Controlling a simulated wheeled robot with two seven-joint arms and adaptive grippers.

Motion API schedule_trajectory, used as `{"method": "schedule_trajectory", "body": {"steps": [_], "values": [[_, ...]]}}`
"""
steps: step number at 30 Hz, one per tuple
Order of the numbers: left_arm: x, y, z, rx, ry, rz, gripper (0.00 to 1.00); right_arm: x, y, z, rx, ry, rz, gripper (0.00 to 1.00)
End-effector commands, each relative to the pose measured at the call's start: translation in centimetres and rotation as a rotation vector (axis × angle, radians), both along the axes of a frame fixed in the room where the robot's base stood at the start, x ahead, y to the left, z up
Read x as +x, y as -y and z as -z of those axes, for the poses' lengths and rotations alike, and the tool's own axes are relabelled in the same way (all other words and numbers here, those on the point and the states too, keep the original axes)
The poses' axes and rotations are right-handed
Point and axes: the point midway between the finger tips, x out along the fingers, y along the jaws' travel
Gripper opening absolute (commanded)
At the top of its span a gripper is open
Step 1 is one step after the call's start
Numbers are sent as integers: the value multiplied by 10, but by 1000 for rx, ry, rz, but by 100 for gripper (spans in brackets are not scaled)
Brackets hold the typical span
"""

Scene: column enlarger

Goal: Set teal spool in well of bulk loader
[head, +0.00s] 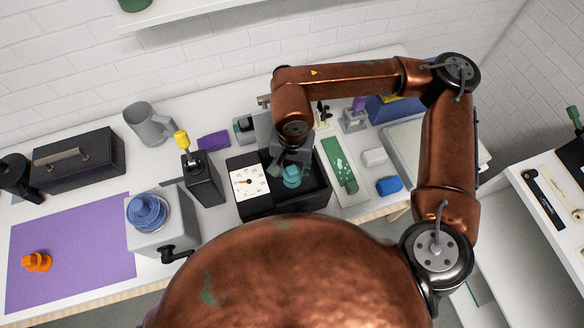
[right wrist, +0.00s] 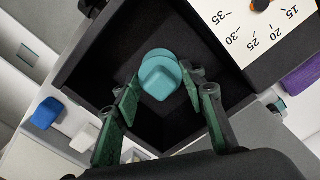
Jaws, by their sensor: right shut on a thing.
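The teal spool (head: 291,177) is between the fingertips of my right gripper (head: 290,170), which is shut on it. In the right wrist view the spool (right wrist: 160,76) sits between the green finger pads, over the dark inside of a black open tray (head: 316,196). I cannot tell whether it touches the tray floor. A grey box with a black crank (head: 158,236), which looks like the bulk loader, stands to the left. A blue spool (head: 147,212) sits in the round well on its top. My left gripper is not in view.
A white dial (head: 249,182) adjoins the tray. A black holder (head: 204,182) with a yellow-handled tool stands between tray and loader. A purple mat (head: 70,250) with an orange piece (head: 37,262) lies at left. A green board (head: 339,165) and blue block (head: 389,185) lie right of the tray.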

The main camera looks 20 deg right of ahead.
Motion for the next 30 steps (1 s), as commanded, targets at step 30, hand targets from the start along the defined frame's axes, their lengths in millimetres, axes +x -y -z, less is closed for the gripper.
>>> {"method": "schedule_trajectory", "body": {"steps": [30], "values": [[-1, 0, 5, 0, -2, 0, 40, 0, 0, 5, 0, 0, 0, 53]]}}
